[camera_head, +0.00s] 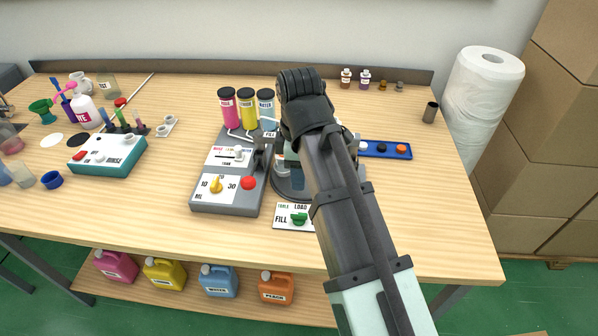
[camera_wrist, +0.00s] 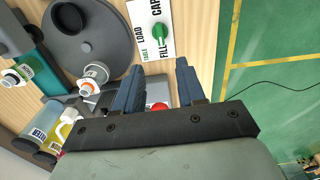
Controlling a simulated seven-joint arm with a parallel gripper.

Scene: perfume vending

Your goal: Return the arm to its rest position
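My arm (camera_head: 345,215) reaches from the bottom right of the head view up over the middle of the table. My gripper (camera_wrist: 160,68) shows in the wrist view with two dark blue fingers apart and nothing between them. Below the gap the red button (camera_wrist: 157,106) of the dispenser is seen. In the head view my gripper is hidden behind my arm. The grey dispenser (camera_head: 228,206) stands left of my arm, with a dial, a red button (camera_head: 249,183) and pink, yellow and blue bottles behind it.
A round grey turntable (camera_wrist: 90,40) lies beneath my arm, with a white fill/load plate (camera_head: 290,222) in front. A blue tray (camera_head: 384,149) with caps is right of my arm. A teal rinse unit (camera_head: 108,157) stands left. The table's right side is mostly clear, beside a paper roll (camera_head: 482,100).

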